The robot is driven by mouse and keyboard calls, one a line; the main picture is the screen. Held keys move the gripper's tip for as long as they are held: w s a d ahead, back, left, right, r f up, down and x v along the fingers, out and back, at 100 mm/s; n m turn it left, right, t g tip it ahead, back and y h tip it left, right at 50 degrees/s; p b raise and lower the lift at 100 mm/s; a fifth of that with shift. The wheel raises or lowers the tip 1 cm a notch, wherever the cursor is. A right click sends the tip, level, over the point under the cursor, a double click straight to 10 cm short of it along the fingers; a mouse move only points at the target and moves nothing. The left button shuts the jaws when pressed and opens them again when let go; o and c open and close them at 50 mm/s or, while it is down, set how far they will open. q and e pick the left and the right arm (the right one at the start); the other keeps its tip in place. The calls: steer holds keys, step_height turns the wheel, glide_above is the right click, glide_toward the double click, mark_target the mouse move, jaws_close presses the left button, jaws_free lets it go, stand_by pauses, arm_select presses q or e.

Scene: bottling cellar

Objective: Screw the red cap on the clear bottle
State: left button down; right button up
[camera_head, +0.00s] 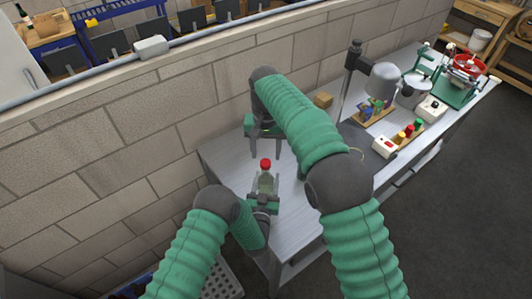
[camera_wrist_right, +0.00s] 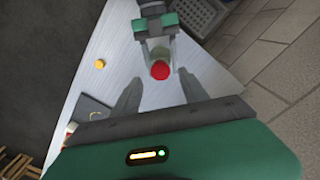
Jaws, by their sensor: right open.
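The clear bottle (camera_head: 265,184) stands upright near the table's left end, with the red cap (camera_head: 265,163) on its mouth. How tightly the cap sits cannot be told. My left gripper (camera_head: 263,198) is shut around the bottle's lower part; it also shows in the right wrist view (camera_wrist_right: 157,25). My right gripper (camera_head: 266,150) is open and empty, pointing down just above and behind the cap. In the right wrist view the red cap (camera_wrist_right: 160,70) shows from above, near the gap between my open right fingers (camera_wrist_right: 162,78), not gripped.
The grey table (camera_head: 222,157) runs along a block wall (camera_head: 130,140). A perforated crate (camera_head: 222,279) is below left.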

mark_target(266, 162)
steer(key=shift+c, duration=0.3)
steer(key=r+n, duration=0.1)
steer(key=n, duration=0.3)
steer(key=shift+w+r, duration=0.1)
steer(key=shift+r, duration=0.25)
steer(key=r+n, duration=0.1)
steer(key=n, duration=0.3)
steer(key=shift+r, duration=0.4)
steer(key=shift+f, duration=0.1)
step_height(266, 162, down, 8)
steer(key=shift+r, duration=0.1)
steer(key=shift+c, duration=0.4)
jaws_close()
